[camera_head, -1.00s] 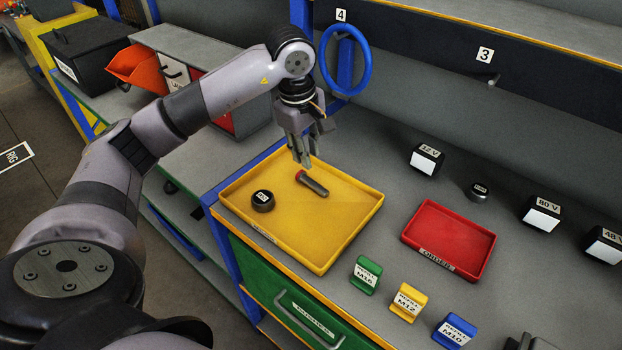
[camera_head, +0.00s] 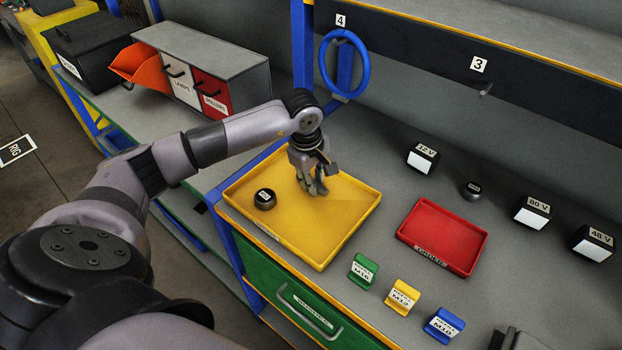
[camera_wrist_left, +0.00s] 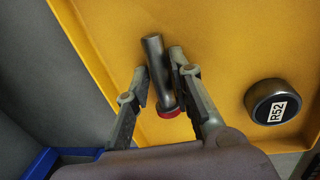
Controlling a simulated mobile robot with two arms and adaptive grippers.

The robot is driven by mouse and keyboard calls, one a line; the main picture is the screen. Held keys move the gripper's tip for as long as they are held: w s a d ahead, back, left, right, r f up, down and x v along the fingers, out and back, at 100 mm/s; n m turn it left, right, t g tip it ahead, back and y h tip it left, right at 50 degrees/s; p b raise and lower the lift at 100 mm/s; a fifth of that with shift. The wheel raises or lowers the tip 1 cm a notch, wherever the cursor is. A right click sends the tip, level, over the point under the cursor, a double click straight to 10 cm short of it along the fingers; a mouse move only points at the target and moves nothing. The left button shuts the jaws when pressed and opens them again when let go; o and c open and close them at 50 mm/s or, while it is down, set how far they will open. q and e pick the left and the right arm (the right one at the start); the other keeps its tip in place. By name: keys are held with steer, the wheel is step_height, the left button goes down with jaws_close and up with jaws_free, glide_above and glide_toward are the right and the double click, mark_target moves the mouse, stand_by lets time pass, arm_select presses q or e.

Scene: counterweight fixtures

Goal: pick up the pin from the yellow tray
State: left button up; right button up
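The yellow tray (camera_head: 330,237) lies on the grey bench in the head view. The pin (camera_wrist_left: 154,62) lies in it: a dark grey rod with a red end, seen in the left wrist view. My left gripper (camera_head: 314,190) reaches down into the tray. In the left wrist view its two fingers (camera_wrist_left: 159,64) stand on either side of the pin, apart, with narrow gaps beside the rod. The pin is mostly hidden by the gripper in the head view. My right gripper cannot be made out.
A black round weight (camera_head: 265,200) labelled R52 (camera_wrist_left: 273,101) sits in the tray, left of the gripper. A red tray (camera_head: 443,237) lies to the right. Green (camera_head: 362,271), yellow (camera_head: 402,297) and blue (camera_head: 444,325) label blocks line the front. A blue ring (camera_head: 344,64) hangs behind.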

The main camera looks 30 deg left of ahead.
arm_select(q)
steer(key=shift+c, duration=0.2)
jaws_close()
steer(key=shift+r, duration=0.1)
